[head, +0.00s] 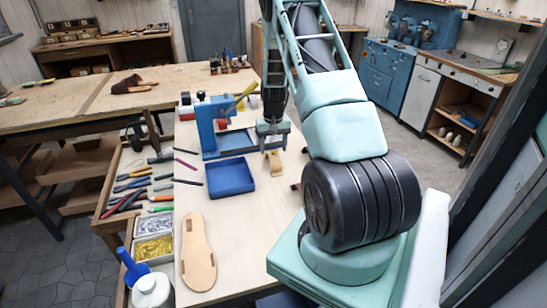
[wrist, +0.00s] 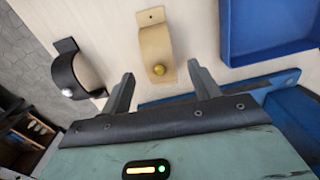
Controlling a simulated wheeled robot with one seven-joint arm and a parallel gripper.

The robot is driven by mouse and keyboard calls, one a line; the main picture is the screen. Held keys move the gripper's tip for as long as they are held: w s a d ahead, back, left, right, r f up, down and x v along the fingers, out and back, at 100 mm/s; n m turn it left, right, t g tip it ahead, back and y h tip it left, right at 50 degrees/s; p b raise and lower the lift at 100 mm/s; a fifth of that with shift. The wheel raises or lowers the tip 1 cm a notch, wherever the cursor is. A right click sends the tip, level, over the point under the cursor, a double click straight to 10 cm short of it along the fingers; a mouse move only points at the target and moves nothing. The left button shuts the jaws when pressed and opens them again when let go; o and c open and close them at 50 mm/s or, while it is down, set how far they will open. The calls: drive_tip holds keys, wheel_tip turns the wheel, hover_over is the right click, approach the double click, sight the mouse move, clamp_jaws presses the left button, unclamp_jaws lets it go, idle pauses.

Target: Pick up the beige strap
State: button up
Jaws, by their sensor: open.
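The beige strap (head: 276,168) is a curved band standing on the pale workbench just below my gripper (head: 272,132) in the head view. In the wrist view the beige strap (wrist: 153,40) arches up from a flat end with a small hole, and a gold stud sits at its near end. My gripper (wrist: 164,82) is open, its two fingers apart on the left and right of the strap's near end. Nothing is held. Whether a finger touches the strap cannot be told.
A black strap (wrist: 68,72) with a pale stud lies left of the beige one in the wrist view. An empty blue tray (head: 231,190) and a blue press (head: 208,130) stand close by. A tan sole (head: 198,255) lies nearer on the bench, with bare surface around it.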

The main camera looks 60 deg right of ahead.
drive_tip(key=shift+f+p, duration=0.45)
drive_tip(key=shift+f, duration=0.95)
drive_tip(key=c, duration=1.1)
drive_tip(key=shift+o, duration=0.2)
drive_tip(key=shift+r, duration=0.1)
